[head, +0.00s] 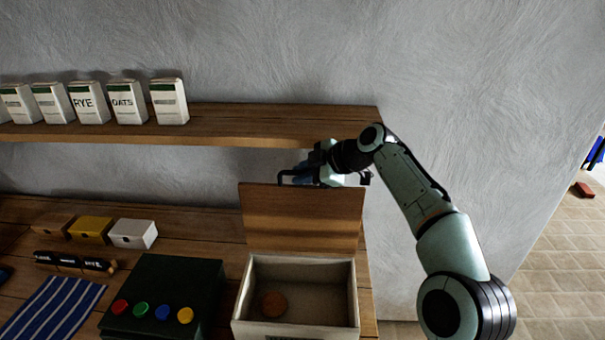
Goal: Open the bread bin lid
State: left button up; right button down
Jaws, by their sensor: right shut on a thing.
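The bread bin (357,300) is a pale box at the front right of the counter. Its brown wooden lid (303,218) stands raised, roughly upright, at the back of the box, so the inside shows. My right gripper (300,178) is at the lid's top edge, shut on the lid; the lid hides part of the fingers. My left gripper is out of view.
A wooden shelf (250,124) with several flour bags (169,101) runs just above my right gripper. A dark green box with coloured buttons (165,290) stands left of the bin. Small boxes (133,234) and a striped cloth (55,308) lie further left.

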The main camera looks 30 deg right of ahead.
jog(key=c, duration=1.2)
grip_release()
jog(key=shift+f, duration=0.1)
jog(key=shift+s, duration=0.15)
jog(key=v, duration=1.3)
jog(key=shift+r, duration=0.4)
